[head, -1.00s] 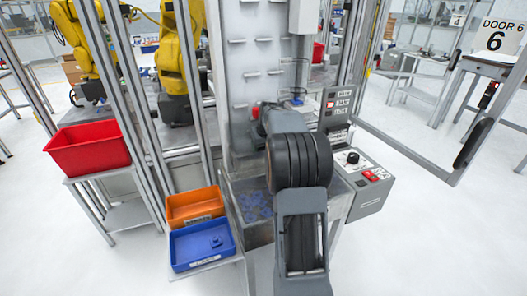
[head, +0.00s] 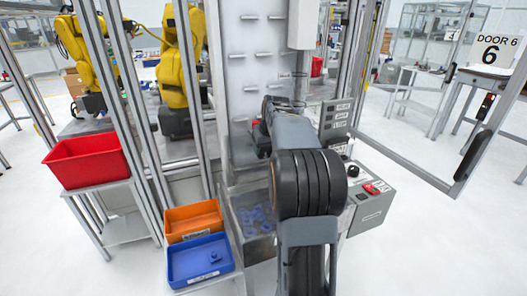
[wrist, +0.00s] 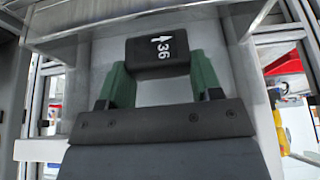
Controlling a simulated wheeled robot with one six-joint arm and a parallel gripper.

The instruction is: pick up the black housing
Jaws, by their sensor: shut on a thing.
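The black housing (wrist: 155,52) is a dark block with a white arrow and the number 36 on it. In the wrist view it sits between the two green fingers of my gripper (wrist: 158,70), which is shut on it. The pale panel lies behind it in that view. In the head view my own arm covers the middle, and I cannot make out the housing or the fingers there.
A grey panel with pegs (head: 262,60) stands behind my arm. A control box (head: 370,200) is close on the right. Orange (head: 193,220), blue (head: 201,262) and red (head: 86,162) bins stand left. Metal posts and yellow robot arms (head: 181,60) are beyond.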

